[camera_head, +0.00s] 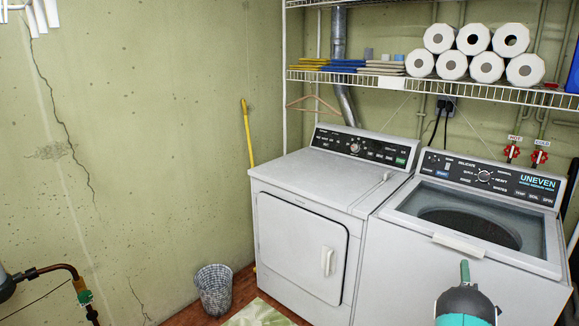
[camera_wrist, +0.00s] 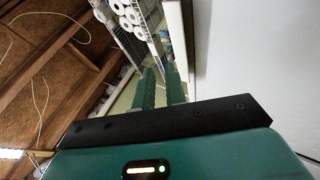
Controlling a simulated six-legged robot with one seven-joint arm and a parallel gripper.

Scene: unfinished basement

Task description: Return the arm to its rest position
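My arm shows at the bottom right of the head view as a rounded teal and dark grey part in front of the washing machine (camera_head: 570,240). In the wrist view my gripper (camera_wrist: 161,88) shows two teal fingers beyond a black bar, with a narrow gap between them. Nothing shows between the fingers. The wrist view is tilted up, with the wooden ceiling joists (camera_wrist: 45,80) on the left and a plain pale surface (camera_wrist: 240,50) close on the right.
A wire shelf (camera_head: 430,86) with paper rolls (camera_head: 452,65) runs above. A wastebasket (camera_head: 214,290) and a yellow pole (camera_head: 247,135) stand by the dryer. Pipes (camera_head: 60,268) show lower left.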

